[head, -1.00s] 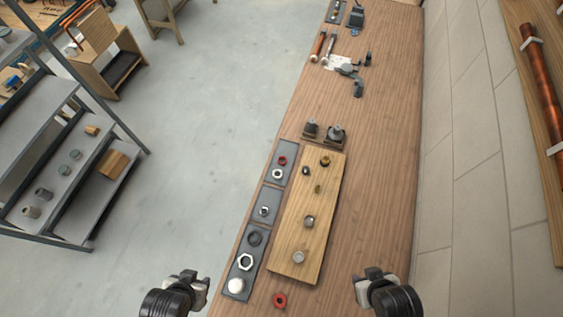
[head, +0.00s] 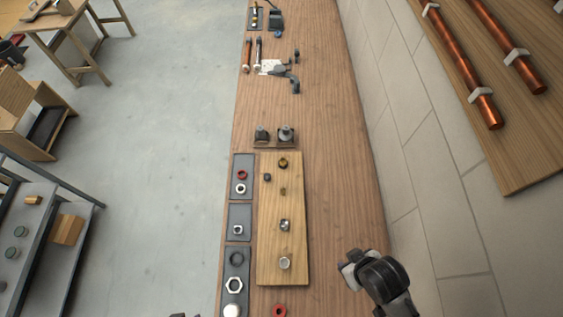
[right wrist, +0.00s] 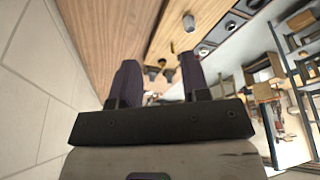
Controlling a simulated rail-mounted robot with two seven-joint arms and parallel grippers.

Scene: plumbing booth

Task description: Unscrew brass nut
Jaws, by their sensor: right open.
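A light wooden board (head: 268,240) lies on the bench with fittings down its length. A brass-coloured ring-like piece (head: 283,162) sits at its far end, and a small brass piece (head: 282,190) stands below it. I cannot tell for sure which is the brass nut. My right gripper (head: 350,270) is open and empty, to the right of the board's near end and apart from it. In the right wrist view its two fingers (right wrist: 160,78) are spread with nothing between them. Only a sliver of my left gripper (head: 178,315) shows at the bottom edge.
Grey trays (head: 240,210) with rings and nuts line the board's left side. A red ring (head: 279,310) lies near its front end. Two dark fittings (head: 274,135) stand beyond it. The wall (head: 400,170) bounds the bench on the right; bare bench lies between.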

